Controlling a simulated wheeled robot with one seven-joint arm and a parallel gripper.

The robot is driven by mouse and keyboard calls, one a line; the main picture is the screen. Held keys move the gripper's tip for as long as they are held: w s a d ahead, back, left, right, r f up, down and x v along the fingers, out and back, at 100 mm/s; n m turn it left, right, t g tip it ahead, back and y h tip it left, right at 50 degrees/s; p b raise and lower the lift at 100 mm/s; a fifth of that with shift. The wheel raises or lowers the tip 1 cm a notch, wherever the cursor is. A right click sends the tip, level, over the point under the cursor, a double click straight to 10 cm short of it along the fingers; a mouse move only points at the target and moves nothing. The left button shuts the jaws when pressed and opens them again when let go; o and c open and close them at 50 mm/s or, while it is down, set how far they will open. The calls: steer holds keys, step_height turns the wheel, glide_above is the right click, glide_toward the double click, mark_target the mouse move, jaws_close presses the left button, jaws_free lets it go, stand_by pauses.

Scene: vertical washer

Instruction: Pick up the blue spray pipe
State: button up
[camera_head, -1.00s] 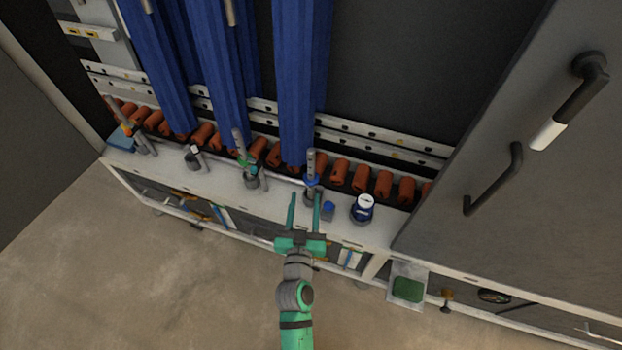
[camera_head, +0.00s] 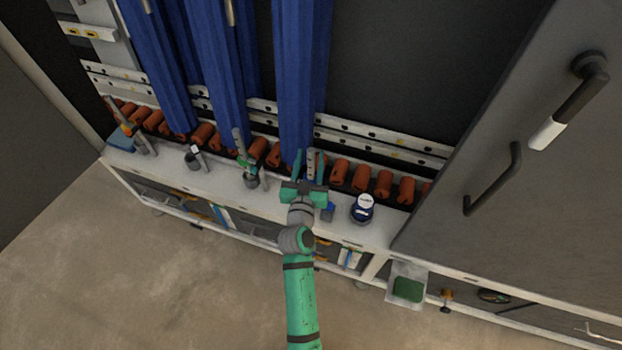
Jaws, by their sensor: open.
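The blue spray pipe (camera_head: 310,164) is a grey upright pipe on the white ledge. It shows only in part now, because my gripper covers its lower end and its blue collar. My gripper (camera_head: 309,156) is open. Its two teal fingers point away toward the back of the ledge, and the pipe shows between them in the picture. I cannot tell whether a finger touches it. A similar pipe with a green collar (camera_head: 245,160) stands to the left, and one with an orange collar (camera_head: 128,128) stands at the far left.
A round blue-and-white gauge (camera_head: 363,207) stands just right of my gripper. Blue hanging strips (camera_head: 298,80) and a row of orange rollers (camera_head: 360,178) are behind. A grey door with black handles (camera_head: 495,180) is at right. The floor in front is clear.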

steer(key=w, duration=0.4)
steer(key=shift+w+d, duration=0.2)
steer(key=shift+d, duration=0.1)
steer(key=shift+s+d, duration=0.1)
jaws_close()
